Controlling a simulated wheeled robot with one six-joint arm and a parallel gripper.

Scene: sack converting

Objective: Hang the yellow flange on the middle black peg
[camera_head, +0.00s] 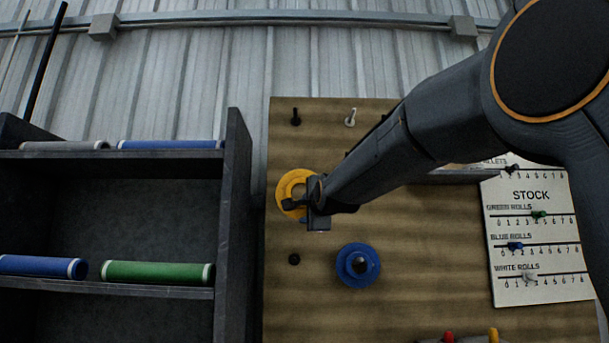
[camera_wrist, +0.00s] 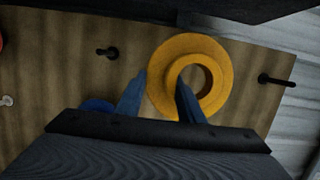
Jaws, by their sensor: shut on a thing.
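The yellow flange (camera_head: 285,187) is a thick ring with a raised collar, held in front of the left part of the wooden board. My gripper (camera_head: 304,200) is shut on its wall. In the wrist view, one finger of my gripper (camera_wrist: 160,95) reaches into the hole of the yellow flange (camera_wrist: 215,55) and the other lies outside its collar. A black peg (camera_head: 296,117) stands above the flange and another black peg (camera_head: 294,259) below it, both bare. No peg shows between them; the flange and gripper cover that spot. I cannot tell whether the flange touches the board.
A blue flange (camera_head: 345,262) hangs on the board at lower right of my gripper. A pale peg (camera_head: 350,117) is bare at the top. A dark shelf (camera_head: 232,190) with blue, green and grey rolls stands left. A white stock chart (camera_head: 545,290) is at right.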

